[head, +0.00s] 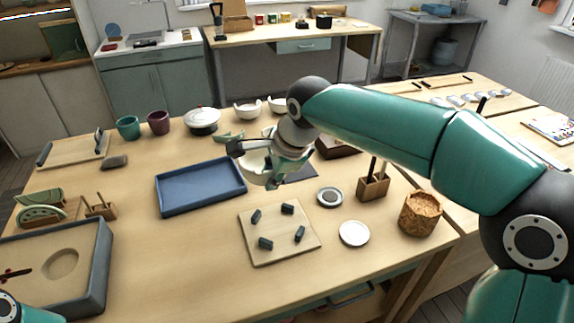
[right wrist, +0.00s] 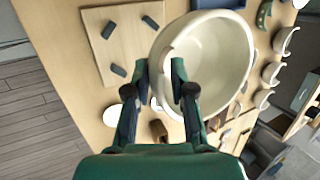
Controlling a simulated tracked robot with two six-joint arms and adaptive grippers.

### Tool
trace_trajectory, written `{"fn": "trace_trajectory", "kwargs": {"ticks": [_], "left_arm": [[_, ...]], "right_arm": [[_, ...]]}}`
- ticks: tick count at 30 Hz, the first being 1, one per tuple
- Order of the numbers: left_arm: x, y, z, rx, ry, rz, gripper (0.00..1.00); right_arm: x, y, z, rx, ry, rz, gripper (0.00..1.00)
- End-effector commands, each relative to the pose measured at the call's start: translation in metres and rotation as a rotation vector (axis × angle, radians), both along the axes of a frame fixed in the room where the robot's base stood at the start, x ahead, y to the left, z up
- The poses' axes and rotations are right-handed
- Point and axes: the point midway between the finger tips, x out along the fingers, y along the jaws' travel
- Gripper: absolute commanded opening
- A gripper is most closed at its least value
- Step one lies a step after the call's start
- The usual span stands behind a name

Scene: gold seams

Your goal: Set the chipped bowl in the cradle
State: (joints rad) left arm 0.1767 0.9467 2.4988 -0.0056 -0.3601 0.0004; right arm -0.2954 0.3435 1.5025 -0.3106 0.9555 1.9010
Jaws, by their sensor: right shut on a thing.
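The cream bowl (head: 254,167) hangs in my right gripper (head: 263,158), above the table between the blue tray and the cradle. In the right wrist view the bowl (right wrist: 212,50) shows its open inside, and the fingers of my right gripper (right wrist: 160,78) are shut on its near rim. The likely cradle, a square wooden board (head: 262,222) with several dark blocks, lies empty in front of the bowl; the board also shows in the right wrist view (right wrist: 108,60). My left gripper is out of view.
A blue tray (head: 163,203) lies left of the bowl. Right of the board are a small round dish (head: 329,197), a white disc (head: 354,233), a tool holder (head: 373,188) and a cork-like pot (head: 420,213). More bowls (head: 247,112) and a lidded pot (head: 202,121) stand behind.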

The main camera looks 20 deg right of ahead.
Motion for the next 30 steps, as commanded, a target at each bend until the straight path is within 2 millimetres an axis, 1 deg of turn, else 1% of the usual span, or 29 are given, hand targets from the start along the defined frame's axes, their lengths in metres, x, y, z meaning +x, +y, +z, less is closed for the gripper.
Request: {"fn": "trace_trajectory", "kwargs": {"ticks": [1,3,6,9,12,16,23,30], "left_arm": [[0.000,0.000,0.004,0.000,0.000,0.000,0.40],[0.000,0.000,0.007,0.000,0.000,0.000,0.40],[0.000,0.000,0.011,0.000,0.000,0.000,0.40],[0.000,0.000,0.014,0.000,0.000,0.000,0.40],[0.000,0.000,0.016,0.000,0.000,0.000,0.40],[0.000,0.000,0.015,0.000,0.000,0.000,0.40],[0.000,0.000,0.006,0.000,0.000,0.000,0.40],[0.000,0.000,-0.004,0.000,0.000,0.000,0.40]], "right_arm": [[-0.002,0.001,-0.012,0.001,0.006,-0.003,0.00],[-0.005,0.001,-0.030,0.007,0.005,-0.009,0.00],[-0.013,-0.001,-0.052,0.015,0.002,-0.013,0.00],[-0.021,-0.005,-0.067,0.021,-0.001,-0.016,0.00],[-0.025,-0.010,-0.076,0.028,-0.002,-0.025,0.00],[-0.024,-0.015,-0.080,0.038,-0.005,-0.034,0.00],[-0.024,-0.015,-0.092,0.038,-0.004,-0.033,0.00],[-0.024,-0.015,-0.110,0.038,-0.003,-0.033,0.00]]}}
